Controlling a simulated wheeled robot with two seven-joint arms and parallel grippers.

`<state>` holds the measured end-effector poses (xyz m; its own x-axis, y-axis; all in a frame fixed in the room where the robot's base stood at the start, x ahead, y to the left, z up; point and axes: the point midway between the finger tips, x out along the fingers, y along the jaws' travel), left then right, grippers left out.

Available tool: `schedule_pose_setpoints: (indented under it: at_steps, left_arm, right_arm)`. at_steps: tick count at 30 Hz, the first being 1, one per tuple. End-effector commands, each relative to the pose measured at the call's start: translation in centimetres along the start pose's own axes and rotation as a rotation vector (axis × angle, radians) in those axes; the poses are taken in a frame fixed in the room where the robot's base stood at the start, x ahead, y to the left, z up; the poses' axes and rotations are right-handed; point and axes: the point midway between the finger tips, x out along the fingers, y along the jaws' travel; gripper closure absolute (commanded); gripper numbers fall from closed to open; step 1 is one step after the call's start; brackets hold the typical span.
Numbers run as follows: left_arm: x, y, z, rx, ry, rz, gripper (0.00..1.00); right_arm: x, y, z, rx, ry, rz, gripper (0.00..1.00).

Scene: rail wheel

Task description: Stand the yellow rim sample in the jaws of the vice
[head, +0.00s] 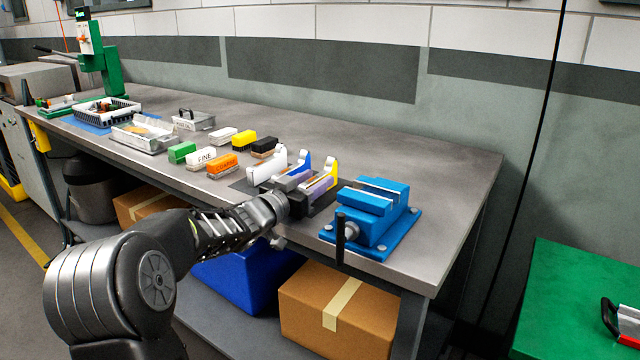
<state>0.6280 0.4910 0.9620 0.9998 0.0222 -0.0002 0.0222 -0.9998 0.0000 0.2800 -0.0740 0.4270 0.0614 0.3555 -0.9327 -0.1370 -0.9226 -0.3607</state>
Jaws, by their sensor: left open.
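The yellow rim sample (326,177) stands on a dark mat on the bench, just left of the vice. The blue vice (373,215) is bolted near the bench's front right corner. Its jaws show a slot along the top, and I see nothing in it. My left gripper (301,190) is open at the front of the samples, close to the yellow one and partly covering its lower part. I cannot tell whether they touch. A white rim sample (265,173) and a blue one (304,161) stand left of the yellow one. My right gripper is out of view.
Several coloured blocks, one an orange block (221,166), lie left of the samples. Metal trays, a white basket (108,110) and a green press (108,68) stand farther left. The bench top (440,170) is clear behind and right of the vice.

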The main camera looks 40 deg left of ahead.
Motion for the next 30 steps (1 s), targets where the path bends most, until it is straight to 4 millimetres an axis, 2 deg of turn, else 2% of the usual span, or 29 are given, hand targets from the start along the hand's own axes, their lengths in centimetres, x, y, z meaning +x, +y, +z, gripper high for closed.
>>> schedule_pose_setpoints:
  at_steps: [5,20,30]
  left_arm:
    - [-0.01,0.0,0.0,0.0,0.0,0.0,0.58]
    - [-0.02,-0.01,0.0,0.0,0.0,0.0,0.99]
    - [-0.02,-0.01,0.0,0.0,0.0,0.0,1.0]
  right_arm:
    - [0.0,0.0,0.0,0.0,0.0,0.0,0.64]
    - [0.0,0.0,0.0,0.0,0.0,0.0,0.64]
    - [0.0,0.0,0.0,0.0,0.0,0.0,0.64]
